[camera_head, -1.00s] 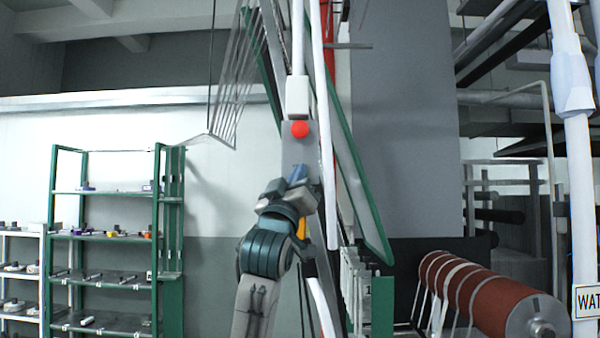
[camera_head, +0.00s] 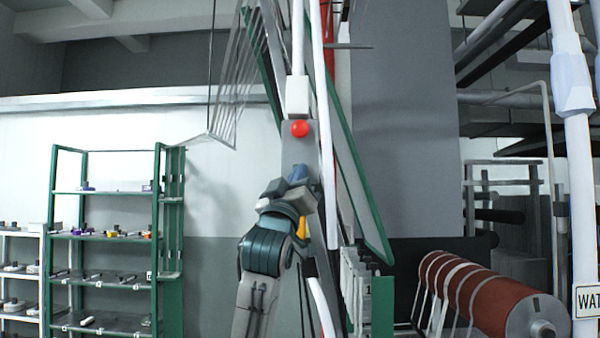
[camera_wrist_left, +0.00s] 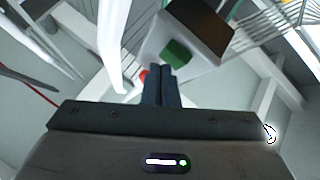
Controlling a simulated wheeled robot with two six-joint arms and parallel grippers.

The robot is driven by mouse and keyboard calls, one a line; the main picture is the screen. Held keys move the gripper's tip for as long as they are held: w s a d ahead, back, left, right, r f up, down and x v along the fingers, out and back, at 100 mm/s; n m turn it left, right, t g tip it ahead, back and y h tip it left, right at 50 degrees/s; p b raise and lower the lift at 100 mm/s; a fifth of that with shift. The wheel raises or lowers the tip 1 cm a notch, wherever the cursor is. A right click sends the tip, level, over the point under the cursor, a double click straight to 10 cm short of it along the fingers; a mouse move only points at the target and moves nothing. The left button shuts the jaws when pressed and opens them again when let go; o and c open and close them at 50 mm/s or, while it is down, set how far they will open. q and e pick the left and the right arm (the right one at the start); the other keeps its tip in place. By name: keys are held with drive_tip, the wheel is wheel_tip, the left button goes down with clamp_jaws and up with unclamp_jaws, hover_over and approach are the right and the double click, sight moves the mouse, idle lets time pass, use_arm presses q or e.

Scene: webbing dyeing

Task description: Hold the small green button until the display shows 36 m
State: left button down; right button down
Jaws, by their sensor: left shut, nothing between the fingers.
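My left gripper (camera_head: 297,172) is shut and empty, raised in front of a narrow grey control box (camera_head: 291,149). In the left wrist view its two dark fingers (camera_wrist_left: 161,72) lie side by side. The green button (camera_wrist_left: 177,52) is just beyond the fingertips there; I cannot tell whether they touch it. It is hidden behind the gripper in the head view. A dark display (camera_wrist_left: 200,25) sits beyond the green button, with no readable digits. A red button (camera_head: 299,128) is above the gripper in the head view and left of the fingers in the wrist view (camera_wrist_left: 143,75). My right gripper is out of view.
White pipes and slanted green-edged frames (camera_head: 362,188) stand close right of the gripper. A green shelf rack (camera_head: 158,215) with small items is at the left. A red-brown roller (camera_head: 490,296) lies at the lower right. Open space lies between the rack and my arm.

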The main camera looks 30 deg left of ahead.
use_arm(q)
drive_tip(key=shift+w+a, duration=0.25)
drive_tip(key=shift+w, duration=0.1)
idle(0.8)
drive_tip(key=shift+d, duration=0.1)
idle(4.2)
drive_tip(key=shift+s+d, duration=0.4)
drive_tip(key=shift+s, duration=0.25)
drive_tip(key=shift+s, duration=0.1)
drive_tip(key=shift+s+d+b, duration=0.15)
drive_tip(key=shift+s+d, duration=0.3)
drive_tip(key=shift+s, duration=0.25)
drive_tip(key=shift+s+d+b, duration=0.15)
drive_tip(key=shift+s+d, duration=0.25)
drive_tip(key=shift+s, duration=0.3)
drive_tip(key=shift+s+d+b, duration=0.15)
drive_tip(key=shift+s+d, duration=0.3)
drive_tip(key=shift+s, duration=0.25)
